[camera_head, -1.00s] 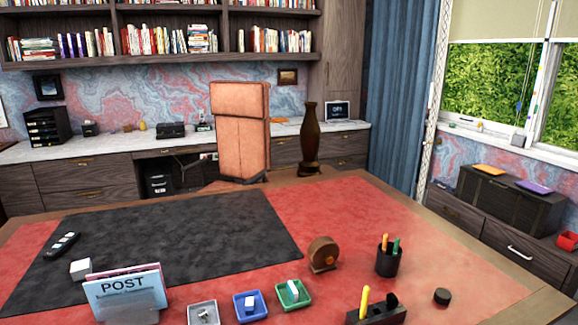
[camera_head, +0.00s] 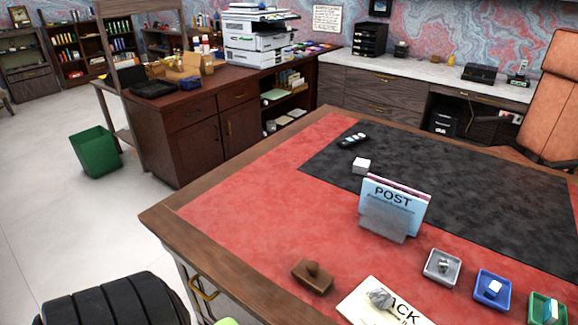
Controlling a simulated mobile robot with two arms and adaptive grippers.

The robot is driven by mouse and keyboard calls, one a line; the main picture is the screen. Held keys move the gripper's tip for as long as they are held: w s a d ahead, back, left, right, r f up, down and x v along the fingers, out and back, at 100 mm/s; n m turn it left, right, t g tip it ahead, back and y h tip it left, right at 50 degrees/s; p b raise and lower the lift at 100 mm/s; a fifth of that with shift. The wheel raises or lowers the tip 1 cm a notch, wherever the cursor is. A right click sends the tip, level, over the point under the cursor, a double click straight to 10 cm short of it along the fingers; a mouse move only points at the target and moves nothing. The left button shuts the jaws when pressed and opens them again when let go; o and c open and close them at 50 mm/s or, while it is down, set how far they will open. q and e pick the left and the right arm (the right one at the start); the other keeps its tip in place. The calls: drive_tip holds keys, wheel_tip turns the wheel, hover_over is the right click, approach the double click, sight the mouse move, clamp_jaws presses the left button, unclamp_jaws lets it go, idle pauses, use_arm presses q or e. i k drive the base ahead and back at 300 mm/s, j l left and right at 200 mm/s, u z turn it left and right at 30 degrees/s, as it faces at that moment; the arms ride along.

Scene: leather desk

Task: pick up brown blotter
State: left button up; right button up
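The brown blotter (camera_head: 312,277) is a small dark-brown wooden block with a round knob on top. It lies on the red leather desk top (camera_head: 240,205), near the front edge and left of a cream paper pad (camera_head: 372,308). Nothing covers it and nothing touches it that I can see. Neither of my grippers shows in this view.
A letter holder with a "POST" card (camera_head: 392,208) stands behind the blotter to the right. Grey (camera_head: 442,267), blue (camera_head: 492,289) and green trays line the right. A black ribbed chair back (camera_head: 110,303) is at the lower left. Open floor lies left of the desk.

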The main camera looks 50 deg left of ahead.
sight(308, 273)
drive_tip(key=u, duration=1.25)
